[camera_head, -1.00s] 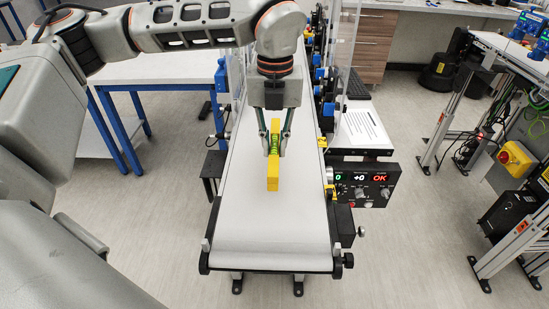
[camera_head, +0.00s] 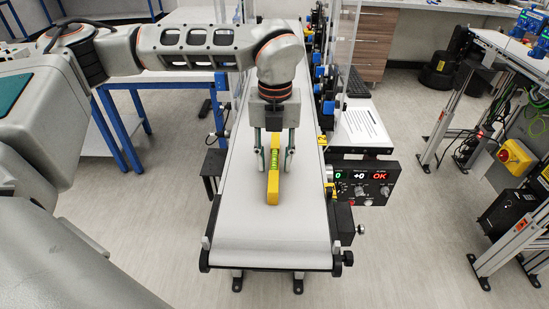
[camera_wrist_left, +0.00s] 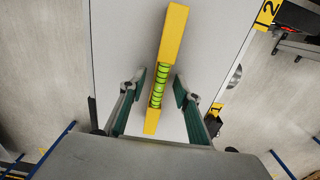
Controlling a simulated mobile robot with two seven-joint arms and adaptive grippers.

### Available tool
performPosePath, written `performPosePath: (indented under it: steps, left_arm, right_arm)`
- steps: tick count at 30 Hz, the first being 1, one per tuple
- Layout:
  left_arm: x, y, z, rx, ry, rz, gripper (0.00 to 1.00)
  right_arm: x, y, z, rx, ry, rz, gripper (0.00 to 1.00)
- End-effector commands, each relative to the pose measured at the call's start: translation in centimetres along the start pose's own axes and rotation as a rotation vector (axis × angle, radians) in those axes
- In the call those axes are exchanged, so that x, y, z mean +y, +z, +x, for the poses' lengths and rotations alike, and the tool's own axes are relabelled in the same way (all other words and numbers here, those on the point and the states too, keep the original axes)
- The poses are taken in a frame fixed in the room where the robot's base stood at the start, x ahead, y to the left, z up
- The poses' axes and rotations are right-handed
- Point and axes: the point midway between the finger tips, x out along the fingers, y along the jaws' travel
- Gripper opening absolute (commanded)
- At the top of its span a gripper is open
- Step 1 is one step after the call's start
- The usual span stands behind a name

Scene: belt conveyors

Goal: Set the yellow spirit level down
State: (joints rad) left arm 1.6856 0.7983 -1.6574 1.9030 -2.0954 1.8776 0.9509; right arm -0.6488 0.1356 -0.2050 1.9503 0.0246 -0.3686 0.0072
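The yellow spirit level (camera_head: 273,190) lies on the white conveyor belt (camera_head: 270,235), lengthwise along it. Its green vial shows between the fingers. My left gripper (camera_head: 274,168) is above the belt, with one finger on each side of the level. In the left wrist view the level (camera_wrist_left: 172,38) runs between the two open fingertips of the left gripper (camera_wrist_left: 159,88), with a gap on both sides. The far end of the level is hidden behind the gripper in the head view. My right gripper is not in view.
A control box (camera_head: 365,183) with a lit display stands at the belt's right side. A clear panel and blue-black fittings (camera_head: 322,75) line the belt's right edge farther back. The near part of the belt is clear. A white table (camera_head: 160,77) with blue legs stands at left.

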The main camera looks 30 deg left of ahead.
Motion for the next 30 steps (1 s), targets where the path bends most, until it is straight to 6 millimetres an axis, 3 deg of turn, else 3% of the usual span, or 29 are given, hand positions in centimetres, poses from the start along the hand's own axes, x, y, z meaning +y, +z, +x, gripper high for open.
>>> performPosePath:
  steps: [11,14,24,30]
  left_arm:
    - [0.0,0.0,-0.6,-0.001,-0.001,0.000,0.32]
    - [-0.1,0.1,-1.9,-0.003,-0.002,0.000,0.32]
    - [-0.1,0.1,-8.8,-0.003,-0.002,0.000,0.32]
    - [0.0,0.1,-11.4,-0.002,-0.001,0.000,0.32]
  right_arm:
    - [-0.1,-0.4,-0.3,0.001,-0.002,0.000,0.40]
    - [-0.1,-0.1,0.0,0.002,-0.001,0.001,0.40]
    - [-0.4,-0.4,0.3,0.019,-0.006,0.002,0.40]
    - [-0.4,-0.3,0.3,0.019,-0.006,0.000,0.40]
